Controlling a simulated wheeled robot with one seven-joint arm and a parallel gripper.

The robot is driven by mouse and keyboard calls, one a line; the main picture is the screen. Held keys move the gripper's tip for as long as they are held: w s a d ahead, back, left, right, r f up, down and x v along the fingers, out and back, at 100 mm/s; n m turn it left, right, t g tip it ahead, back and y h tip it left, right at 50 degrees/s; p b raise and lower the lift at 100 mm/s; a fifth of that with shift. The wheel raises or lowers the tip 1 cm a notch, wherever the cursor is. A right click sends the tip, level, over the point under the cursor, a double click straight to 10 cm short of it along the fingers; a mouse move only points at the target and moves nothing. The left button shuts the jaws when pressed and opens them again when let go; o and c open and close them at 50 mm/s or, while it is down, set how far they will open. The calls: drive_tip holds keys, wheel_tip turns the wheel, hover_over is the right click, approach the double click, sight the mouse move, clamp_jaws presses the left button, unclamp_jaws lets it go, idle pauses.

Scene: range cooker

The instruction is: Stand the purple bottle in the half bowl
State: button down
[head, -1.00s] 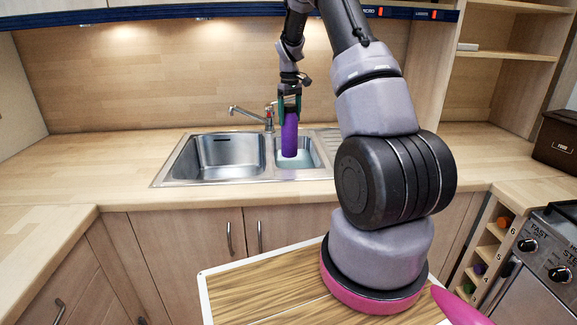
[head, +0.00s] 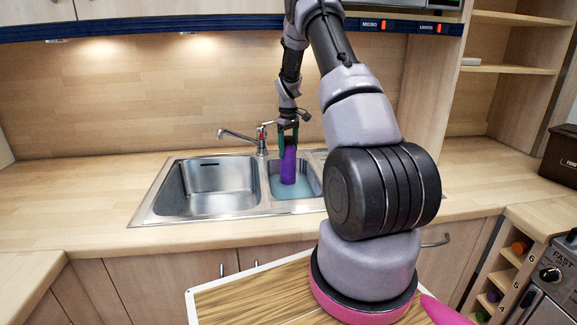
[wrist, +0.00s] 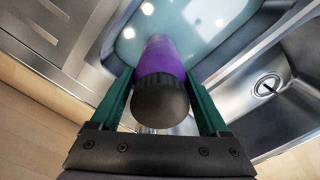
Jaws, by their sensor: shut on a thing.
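The purple bottle (head: 288,165) is upright in the head view, with its lower part inside the outline of the half bowl (head: 309,184), the small right-hand basin of the sink. Pale blue water shows in that bowl. Whether the bottle's base touches the bowl's floor cannot be told. My gripper (head: 288,145) is shut on the bottle near its dark cap, from above. In the wrist view, the green fingers of my gripper (wrist: 160,82) flank the bottle (wrist: 165,58) and its dark round cap (wrist: 160,102). The half bowl (wrist: 205,30) lies beyond the bottle there.
The larger, empty sink basin (head: 205,188) is left of the half bowl. The tap (head: 240,135) stands behind the sink, close to my gripper's left. A ribbed drainer (wrist: 52,40) shows in the wrist view. The worktop (head: 60,190) at left is clear.

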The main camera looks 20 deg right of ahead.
sight(288, 138)
drive_tip(key=shift+f, duration=2.3)
unclamp_jaws()
wheel_tip(288, 138, up, 8)
drive_tip(key=shift+f, duration=0.1)
drive_tip(key=shift+s, duration=0.1)
